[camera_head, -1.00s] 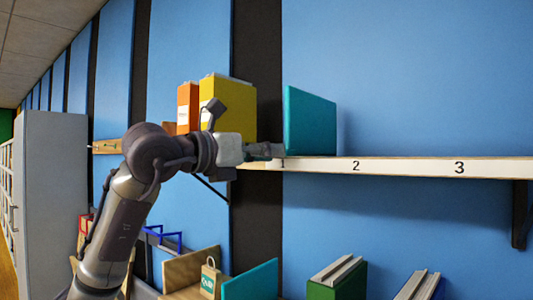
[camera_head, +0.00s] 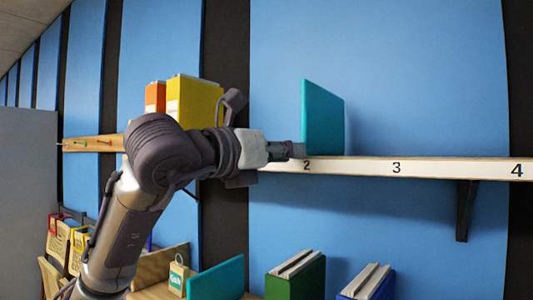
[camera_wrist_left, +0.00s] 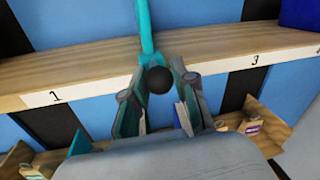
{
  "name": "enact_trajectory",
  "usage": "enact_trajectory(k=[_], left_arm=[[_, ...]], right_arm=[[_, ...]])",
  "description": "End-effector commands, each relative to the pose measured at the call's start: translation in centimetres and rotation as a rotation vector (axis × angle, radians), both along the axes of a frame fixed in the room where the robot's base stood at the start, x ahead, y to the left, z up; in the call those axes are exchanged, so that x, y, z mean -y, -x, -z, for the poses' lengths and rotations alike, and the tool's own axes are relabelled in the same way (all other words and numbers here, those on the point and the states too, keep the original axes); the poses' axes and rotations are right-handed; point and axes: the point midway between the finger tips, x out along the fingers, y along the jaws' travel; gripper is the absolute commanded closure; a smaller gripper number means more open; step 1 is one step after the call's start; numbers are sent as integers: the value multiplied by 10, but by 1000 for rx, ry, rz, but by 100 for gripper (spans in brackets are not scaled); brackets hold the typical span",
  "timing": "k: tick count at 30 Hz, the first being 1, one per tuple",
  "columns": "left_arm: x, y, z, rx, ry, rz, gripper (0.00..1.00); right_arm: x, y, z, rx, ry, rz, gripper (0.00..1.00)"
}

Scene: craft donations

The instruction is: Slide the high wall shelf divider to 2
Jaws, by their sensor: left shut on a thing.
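The teal divider (camera_head: 323,118) stands upright on the high wall shelf (camera_head: 355,163). Its front edge is just above the mark 2 (camera_head: 307,165) in the head view. My left gripper (camera_head: 298,150) reaches in from the left at the shelf's front edge and is shut at the divider's front. In the left wrist view, my left gripper (camera_wrist_left: 153,72) is shut around a round black knob (camera_wrist_left: 158,80) at the foot of the divider (camera_wrist_left: 146,28). There the marks 1 (camera_wrist_left: 56,96) and 3 (camera_wrist_left: 254,60) show either side, with 2 hidden. My right gripper is not in view.
Yellow (camera_head: 195,100) and orange (camera_head: 155,97) binders stand left of the divider, behind my arm. The shelf right of the divider is clear in the head view, past mark 3 (camera_head: 396,168). Below are a green box (camera_head: 295,280), a blue box (camera_head: 368,284) and a teal panel (camera_head: 216,279).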

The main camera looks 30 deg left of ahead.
Motion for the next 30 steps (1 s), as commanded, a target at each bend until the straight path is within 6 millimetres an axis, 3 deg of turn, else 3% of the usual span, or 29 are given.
enact_trajectory(k=[4, 11, 12, 16, 26, 30], left_arm=[[8, 1, 1, -1, -1, 4, 100], [8, 1, 1, -1, -2, 3, 100], [8, 1, 1, -1, -2, 3, 66], [7, 1, 1, -1, -1, 3, 47], [7, 3, 1, 0, -1, 3, 47], [2, 18, 0, 2, -1, 2, 47]], right_arm=[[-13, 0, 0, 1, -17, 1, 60], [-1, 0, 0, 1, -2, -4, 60], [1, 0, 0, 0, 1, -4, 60], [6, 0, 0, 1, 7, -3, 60], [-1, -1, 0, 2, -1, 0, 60], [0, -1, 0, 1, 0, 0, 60]])
